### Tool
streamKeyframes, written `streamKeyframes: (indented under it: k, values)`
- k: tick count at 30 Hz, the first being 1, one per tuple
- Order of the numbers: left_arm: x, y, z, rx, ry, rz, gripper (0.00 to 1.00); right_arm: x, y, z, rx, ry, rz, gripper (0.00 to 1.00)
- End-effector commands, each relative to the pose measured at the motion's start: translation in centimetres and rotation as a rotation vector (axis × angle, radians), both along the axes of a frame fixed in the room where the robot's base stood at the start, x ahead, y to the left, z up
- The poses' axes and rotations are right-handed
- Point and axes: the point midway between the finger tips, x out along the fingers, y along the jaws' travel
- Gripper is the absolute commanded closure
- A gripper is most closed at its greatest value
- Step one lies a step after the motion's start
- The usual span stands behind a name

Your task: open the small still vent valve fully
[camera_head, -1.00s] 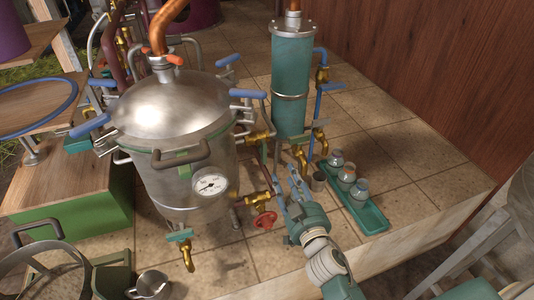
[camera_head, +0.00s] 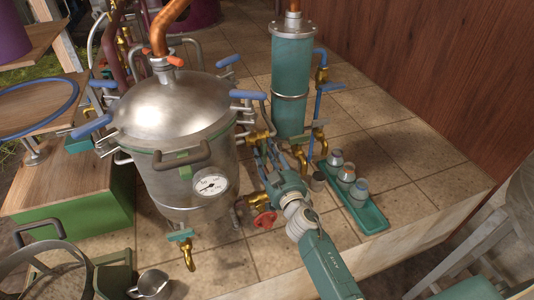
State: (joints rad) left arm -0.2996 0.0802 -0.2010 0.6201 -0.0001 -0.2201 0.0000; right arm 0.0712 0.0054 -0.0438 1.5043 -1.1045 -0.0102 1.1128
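The small still (camera_head: 170,115) is a steel pot with a domed lid, a copper pipe on top and a round gauge (camera_head: 211,185) on its front. Which fitting is its vent valve is not clear. A brass valve (camera_head: 256,136) sits on the pipework between the pot and the teal column. A red handwheel (camera_head: 264,220) on a brass valve is lower, at the pot's right. My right gripper (camera_head: 267,152) points away from the camera, its fingers apart just below the upper brass valve; contact cannot be told. My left gripper is not in view.
The teal column (camera_head: 291,85) stands behind, with a blue pipe and brass taps on its right. A green tray (camera_head: 371,217) holds several jars to the right of my arm. Bare tiles lie at the front.

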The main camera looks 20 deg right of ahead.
Motion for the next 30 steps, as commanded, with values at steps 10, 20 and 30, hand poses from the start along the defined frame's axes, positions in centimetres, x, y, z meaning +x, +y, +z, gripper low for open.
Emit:
streamKeyframes:
  k: [10, 20, 30]
  values:
    - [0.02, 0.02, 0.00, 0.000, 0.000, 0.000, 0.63, -0.01, 0.01, -0.02, 0.000, 0.000, 0.000, 0.89]
    - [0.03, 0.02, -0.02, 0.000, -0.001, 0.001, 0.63, -0.02, 0.04, -0.03, -0.009, 0.000, 0.000, 1.00]
    - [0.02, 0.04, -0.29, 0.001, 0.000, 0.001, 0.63, -0.03, 0.20, -0.01, -0.161, -0.006, 0.001, 1.00]
